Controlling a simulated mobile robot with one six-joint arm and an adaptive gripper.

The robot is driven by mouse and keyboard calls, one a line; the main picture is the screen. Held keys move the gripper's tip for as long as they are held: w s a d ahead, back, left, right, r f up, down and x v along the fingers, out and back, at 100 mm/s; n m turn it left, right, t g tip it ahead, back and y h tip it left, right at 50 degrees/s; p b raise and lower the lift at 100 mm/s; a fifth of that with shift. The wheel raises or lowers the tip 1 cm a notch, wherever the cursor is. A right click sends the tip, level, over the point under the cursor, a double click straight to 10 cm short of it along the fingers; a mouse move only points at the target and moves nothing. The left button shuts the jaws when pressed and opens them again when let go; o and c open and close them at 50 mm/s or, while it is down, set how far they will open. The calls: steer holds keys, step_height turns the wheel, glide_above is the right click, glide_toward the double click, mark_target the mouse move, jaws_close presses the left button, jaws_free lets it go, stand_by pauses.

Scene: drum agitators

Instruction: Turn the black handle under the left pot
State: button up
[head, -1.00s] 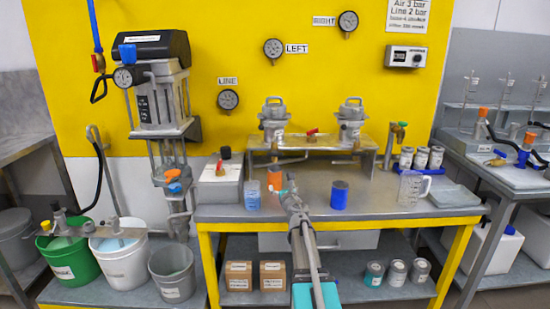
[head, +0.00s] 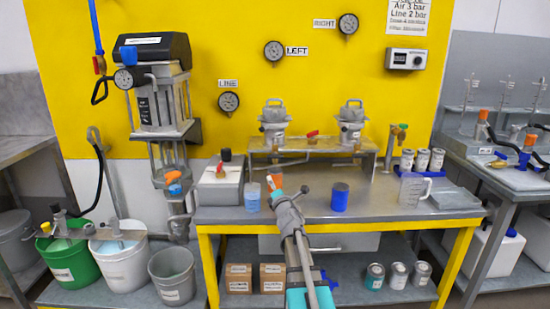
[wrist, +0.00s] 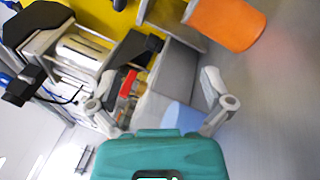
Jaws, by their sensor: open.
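The left pot (head: 275,124) is a grey lidded vessel standing on a metal stand (head: 318,146) at the back of the bench. I cannot clearly make out the black handle under it; that area is small and partly shadowed. My gripper (head: 277,194) is in front of and below the left pot, over the bench, apart from the stand. In the wrist view my gripper (wrist: 162,102) has its two grey fingers spread wide, with nothing held between them. The wrist view is strongly tilted and does not clearly show the left pot.
A blue cup (head: 252,196) stands left of my gripper. An orange cup (wrist: 228,20) is close to it. A grey box (head: 219,182) with a red lever is further left. The right pot (head: 351,124) shares the stand; a red lever (head: 312,133) sits between. A blue can (head: 340,196) stands right.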

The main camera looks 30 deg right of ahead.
mark_target(275, 158)
steer(key=s+r+m+h, duration=0.1)
steer(key=m+h, duration=0.1)
steer(key=m, duration=0.7)
steer(key=s+a+m+h, duration=0.1)
steer(key=m+h, duration=0.1)
steer(key=m, duration=0.7)
steer(key=s+r+m+h+b, duration=0.1)
steer(key=m+h, duration=0.1)
steer(key=m, duration=0.6)
steer(key=shift+s+a+r+m+h, duration=0.2)
steer(key=shift+s+r+m+h, duration=0.1)
steer(key=shift+r+m, duration=0.1)
steer(key=shift+w, duration=0.1)
steer(key=p+x, duration=0.5)
steer(key=x, duration=0.8)
steer(key=shift+w+d, duration=0.25)
steer(key=shift+d, duration=0.05)
steer(key=c, duration=0.8)
